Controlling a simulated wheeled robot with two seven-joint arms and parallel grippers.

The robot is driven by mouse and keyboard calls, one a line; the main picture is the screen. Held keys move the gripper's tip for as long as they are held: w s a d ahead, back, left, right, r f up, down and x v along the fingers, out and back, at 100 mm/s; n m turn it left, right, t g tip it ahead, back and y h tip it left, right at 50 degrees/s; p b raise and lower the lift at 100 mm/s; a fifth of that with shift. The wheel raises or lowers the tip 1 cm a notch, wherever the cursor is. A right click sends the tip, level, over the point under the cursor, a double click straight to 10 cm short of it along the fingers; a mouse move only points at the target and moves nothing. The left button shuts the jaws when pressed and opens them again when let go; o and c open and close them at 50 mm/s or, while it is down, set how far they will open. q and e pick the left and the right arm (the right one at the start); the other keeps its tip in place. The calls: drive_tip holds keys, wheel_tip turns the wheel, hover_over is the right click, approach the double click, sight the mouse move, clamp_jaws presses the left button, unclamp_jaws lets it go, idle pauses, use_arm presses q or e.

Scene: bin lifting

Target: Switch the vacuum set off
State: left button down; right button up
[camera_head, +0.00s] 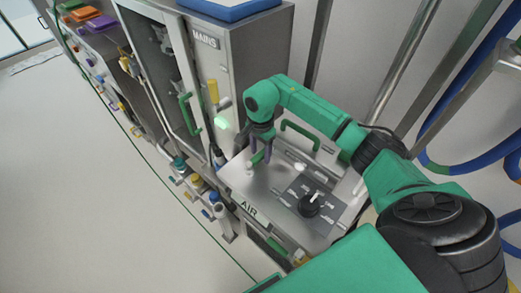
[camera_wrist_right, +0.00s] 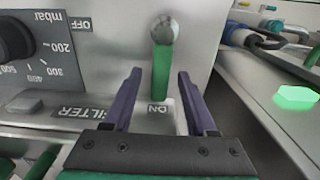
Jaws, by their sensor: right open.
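The vacuum set (camera_head: 235,180) is a grey metal box with a sloped top panel. Its green lever (camera_wrist_right: 160,75) has a silver ball-shaped end (camera_wrist_right: 163,30), and its green part points to the ON label (camera_wrist_right: 157,109). An OFF label (camera_wrist_right: 80,25) is at the upper left of the wrist view. In the head view the lever (camera_head: 257,158) is partly hidden by my right gripper (camera_head: 262,148). The right gripper is open, its purple fingers on either side of the lever in the wrist view; contact cannot be told. My left gripper is not in view.
A black mbar dial (camera_head: 309,204) sits on the panel beside the lever. A green handle (camera_head: 300,133) is behind it. The MAINS cabinet (camera_head: 245,60) stands at the back, with a lit green button (camera_head: 222,123). Bare floor (camera_head: 80,190) lies at the left.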

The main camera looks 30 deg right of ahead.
drive_tip(key=shift+d, duration=0.15)
clamp_jaws()
drive_tip(key=shift+w, duration=0.1)
idle(1.1)
